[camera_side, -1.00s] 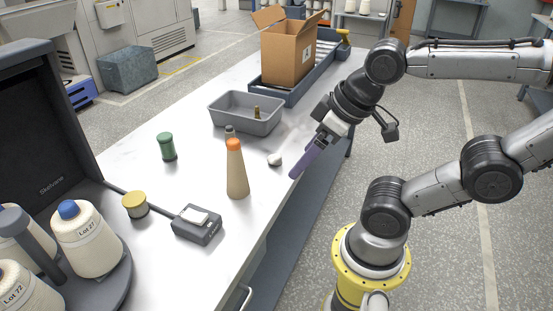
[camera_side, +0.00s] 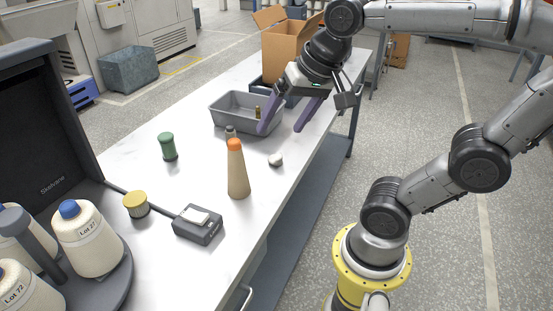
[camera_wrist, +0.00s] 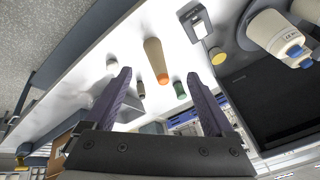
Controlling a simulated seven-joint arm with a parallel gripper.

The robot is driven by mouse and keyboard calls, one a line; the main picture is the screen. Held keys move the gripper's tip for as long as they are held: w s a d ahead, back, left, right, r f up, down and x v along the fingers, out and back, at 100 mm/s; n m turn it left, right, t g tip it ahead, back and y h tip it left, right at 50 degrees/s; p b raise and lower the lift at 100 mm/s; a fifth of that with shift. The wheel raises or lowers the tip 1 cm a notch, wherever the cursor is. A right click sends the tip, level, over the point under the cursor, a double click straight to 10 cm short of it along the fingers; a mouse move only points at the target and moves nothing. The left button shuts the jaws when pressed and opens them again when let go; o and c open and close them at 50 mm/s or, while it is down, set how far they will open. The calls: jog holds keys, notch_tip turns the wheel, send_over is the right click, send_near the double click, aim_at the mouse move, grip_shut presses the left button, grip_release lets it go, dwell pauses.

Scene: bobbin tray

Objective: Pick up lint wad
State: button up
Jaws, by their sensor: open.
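The lint wad, a small whitish lump (camera_side: 275,160), lies on the white table just right of the tan cone with the orange tip. It also shows in the wrist view (camera_wrist: 112,63), left of the left fingertip. My gripper (camera_side: 282,128) is open and empty, with its two purple fingers spread apart. It is above the table, behind the lint wad in the side view, and overlaps the right part of the grey tray there. In the wrist view the fingers (camera_wrist: 159,76) frame the tan cone, with nothing between them.
The tan cone (camera_side: 238,175) stands close left of the wad, with a small grey bobbin (camera_side: 230,132) behind it. The grey tray (camera_side: 222,118) holds a brass-coloured piece. A green bobbin (camera_side: 167,147), a yellow-topped bobbin (camera_side: 136,205) and a grey device (camera_side: 198,228) stand farther left.

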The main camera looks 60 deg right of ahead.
jog(key=w+d+m+g, duration=0.1)
jog(key=w+d+m, duration=0.3)
jog(key=w, duration=0.2)
jog(key=m+g, duration=0.4)
jog(key=m, duration=0.4)
send_over(276, 154)
notch_tip(276, 154, down, 12)
notch_tip(276, 154, down, 14)
jog(key=shift+r, duration=0.25)
grip_shut()
jog(key=shift+r, duration=0.1)
